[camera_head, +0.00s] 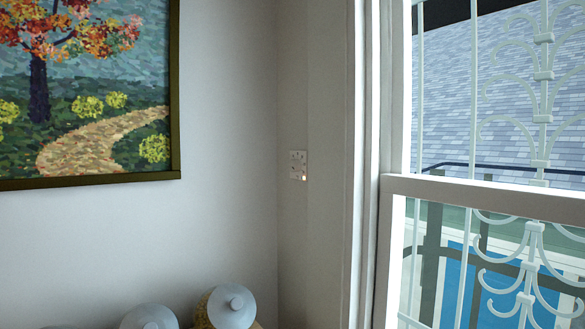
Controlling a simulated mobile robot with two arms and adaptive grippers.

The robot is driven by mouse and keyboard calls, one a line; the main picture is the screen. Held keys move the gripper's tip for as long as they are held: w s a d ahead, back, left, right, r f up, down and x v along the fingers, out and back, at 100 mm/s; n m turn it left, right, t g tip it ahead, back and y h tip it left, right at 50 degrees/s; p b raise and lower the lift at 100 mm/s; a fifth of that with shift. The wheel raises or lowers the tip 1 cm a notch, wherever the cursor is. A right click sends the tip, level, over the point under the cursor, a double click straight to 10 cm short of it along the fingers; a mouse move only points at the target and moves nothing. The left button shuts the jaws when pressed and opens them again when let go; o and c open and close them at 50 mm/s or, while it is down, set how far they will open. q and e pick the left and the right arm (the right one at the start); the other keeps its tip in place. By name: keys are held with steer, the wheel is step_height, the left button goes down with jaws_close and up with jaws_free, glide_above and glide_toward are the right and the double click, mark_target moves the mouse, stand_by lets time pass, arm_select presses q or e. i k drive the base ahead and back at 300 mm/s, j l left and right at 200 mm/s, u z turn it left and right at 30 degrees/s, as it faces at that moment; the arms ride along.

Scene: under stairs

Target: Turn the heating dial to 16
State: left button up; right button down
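No heating dial can be made out in the head view. A small pale wall plate (298,165) is fixed to the narrow wall left of the window. It has a few small dark marks and a small lit spot at its lower right. It is too small to tell whether it is a dial, a switch or a keypad, and no number can be read. Neither of my grippers is in view.
A framed painting of a tree and path (85,90) hangs on the left wall. A white-framed window (480,200) with a scrolled metal grille fills the right. Rounded pale-lidded objects (232,304) stand along the bottom edge. The wall between is bare.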

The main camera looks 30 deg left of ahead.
mark_target(294, 166)
steer(key=z, duration=1.2)
steer(key=u, duration=2.2)
